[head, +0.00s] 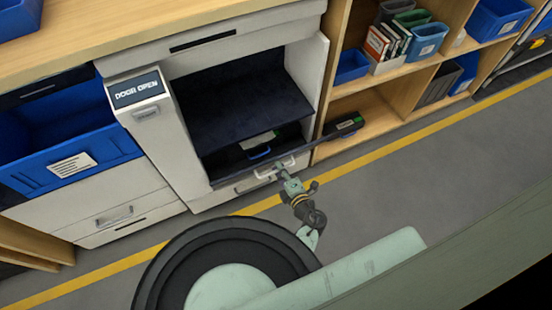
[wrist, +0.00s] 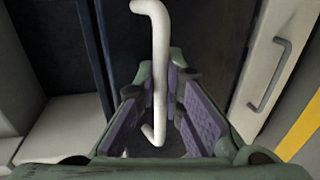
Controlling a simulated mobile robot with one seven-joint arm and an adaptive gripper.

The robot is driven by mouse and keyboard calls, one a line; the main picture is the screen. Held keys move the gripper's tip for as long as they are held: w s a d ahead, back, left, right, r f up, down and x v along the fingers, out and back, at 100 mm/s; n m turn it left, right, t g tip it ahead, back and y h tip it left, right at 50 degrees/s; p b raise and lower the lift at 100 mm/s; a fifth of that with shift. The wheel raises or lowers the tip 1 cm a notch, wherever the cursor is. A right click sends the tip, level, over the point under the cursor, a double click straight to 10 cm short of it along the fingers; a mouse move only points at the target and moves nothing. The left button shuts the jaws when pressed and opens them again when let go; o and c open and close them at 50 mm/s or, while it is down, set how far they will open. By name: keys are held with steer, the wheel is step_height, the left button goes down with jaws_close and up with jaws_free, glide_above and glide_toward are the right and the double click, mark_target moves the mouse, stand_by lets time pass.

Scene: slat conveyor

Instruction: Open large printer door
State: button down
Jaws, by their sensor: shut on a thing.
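The large printer (head: 155,125) is a white cabinet under the wooden counter, with a small screen (head: 137,89) reading "DOOR OPEN". Its dark interior (head: 245,105) shows. The large door (head: 235,170) is swung down and out at the opening's lower front, seen as a dark panel with a thin edge. A white bar handle (head: 283,166) sits on its front edge. My gripper (head: 284,177) is at this handle. In the wrist view the handle (wrist: 159,70) runs between the purple finger pads of my gripper (wrist: 163,110), which is shut on it. The fingertips are partly hidden behind the handle.
A blue bin (head: 70,160) stands left of the printer, above a drawer with a grey handle (head: 113,218). Wooden shelves (head: 375,105) with bins and boxes stand at the right. A yellow line (head: 400,133) crosses the open grey floor in front.

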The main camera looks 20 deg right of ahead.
steer(key=shift+s+f, duration=0.85)
steer(key=shift+s, duration=0.25)
steer(key=c, duration=2)
jaws_free()
steer(key=shift+o, duration=0.2)
steer(key=shift+w+r, duration=0.1)
